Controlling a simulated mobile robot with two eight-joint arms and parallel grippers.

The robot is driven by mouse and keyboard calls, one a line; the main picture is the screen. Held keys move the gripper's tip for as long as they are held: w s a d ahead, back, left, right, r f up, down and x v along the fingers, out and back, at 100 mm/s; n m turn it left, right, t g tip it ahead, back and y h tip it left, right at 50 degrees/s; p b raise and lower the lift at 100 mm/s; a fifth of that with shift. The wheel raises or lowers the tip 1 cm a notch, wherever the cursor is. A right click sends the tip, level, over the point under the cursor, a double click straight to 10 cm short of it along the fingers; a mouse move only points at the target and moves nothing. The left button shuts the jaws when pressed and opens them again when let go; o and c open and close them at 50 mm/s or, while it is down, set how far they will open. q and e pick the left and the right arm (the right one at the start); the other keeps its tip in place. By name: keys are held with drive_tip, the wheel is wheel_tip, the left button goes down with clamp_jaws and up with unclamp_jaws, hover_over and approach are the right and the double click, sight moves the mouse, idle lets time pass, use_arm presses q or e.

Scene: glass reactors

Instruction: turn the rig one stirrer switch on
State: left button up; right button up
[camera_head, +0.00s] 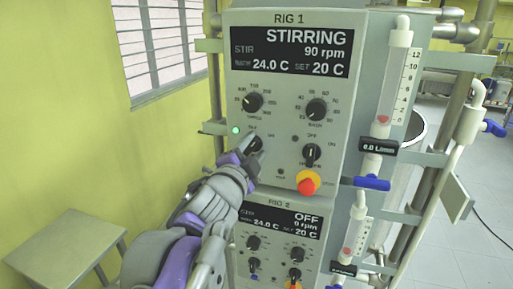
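The rig one panel (287,75) faces me, and its display (290,52) reads STIRRING, 90 rpm, 24.0 C and set 20 C. The stirrer switch (256,143) is the black knob at the panel's lower left, with a lit green lamp (236,130) beside it. My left gripper (249,156) is at this switch, its fingers covering part of the knob. Whether the fingers are closed on it or only touch it is hidden. My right gripper is out of view.
A second black switch (312,153) and a red-and-yellow stop button (308,182) sit to the right. The rig two panel (275,240) below reads OFF. A flow tube (395,75) with a blue valve stands at right. A small table (65,245) is at lower left.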

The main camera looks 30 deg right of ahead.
use_arm(q)
drive_tip(key=shift+s+d+r, duration=0.1)
drive_tip(key=shift+s, duration=0.15)
drive_tip(key=b+v, duration=0.2)
drive_tip(key=v, duration=0.8)
drive_tip(key=shift+a, duration=0.35)
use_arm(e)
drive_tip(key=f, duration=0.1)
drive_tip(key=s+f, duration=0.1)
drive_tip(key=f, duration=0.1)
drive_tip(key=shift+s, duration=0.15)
